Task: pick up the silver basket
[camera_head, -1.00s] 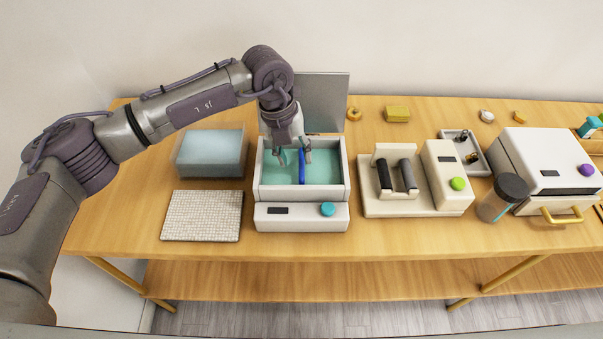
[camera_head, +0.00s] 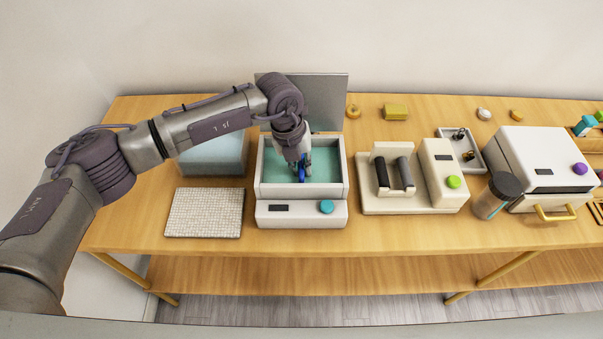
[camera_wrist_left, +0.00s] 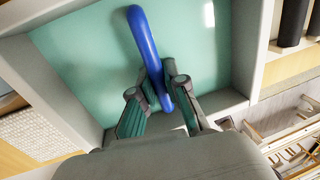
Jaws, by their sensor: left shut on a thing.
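A blue curved bar, which looks like a handle (camera_wrist_left: 146,38), stands in the teal-filled basin of a white machine (camera_head: 300,213). My left gripper (camera_head: 302,172) reaches down into this basin from above and is shut on the blue bar. In the left wrist view, the bar passes between the two fingers (camera_wrist_left: 158,92) and extends beyond them over the teal surface. No silver basket body can be made out; whatever is below the bar is hidden by the teal fill and my gripper. My right gripper is not in view.
The basin's walls surround the gripper closely, with a raised grey lid (camera_head: 328,100) behind. A translucent blue box (camera_head: 215,155) and a white textured mat (camera_head: 204,212) lie left. A cream roller device (camera_head: 415,205), a dark-lidded cup (camera_head: 497,196) and a white oven-like machine (camera_head: 545,160) stand right.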

